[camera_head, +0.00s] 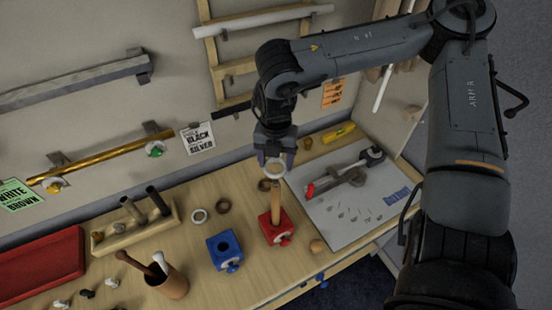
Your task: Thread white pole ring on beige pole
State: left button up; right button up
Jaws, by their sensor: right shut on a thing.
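A beige pole (276,202) stands upright in a red block (275,232) on the wooden table. My right gripper (275,160) is above it, fingers pointing down, shut on a pale, whitish ring (275,172). The ring shows just over the pole's top end; I cannot tell whether it is around the tip or still clear of it. My left gripper is out of view.
A blue block (225,251) stands left of the red one. A wooden rack (128,235) with dark pegs, a brown cup (170,284) and a red tray (42,265) are further left. A white board (350,222) lies right.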

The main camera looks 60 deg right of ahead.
aim_at(276, 181)
jog(key=shift+f+b, duration=1.25)
jog(key=shift+f, duration=0.35)
notch_tip(276, 181, down, 5)
jog(key=b, duration=0.4)
jog(key=shift+r, duration=0.2)
jog(key=shift+f+b, duration=0.55)
jog(key=shift+f, duration=0.1)
jog(key=o, duration=1.1)
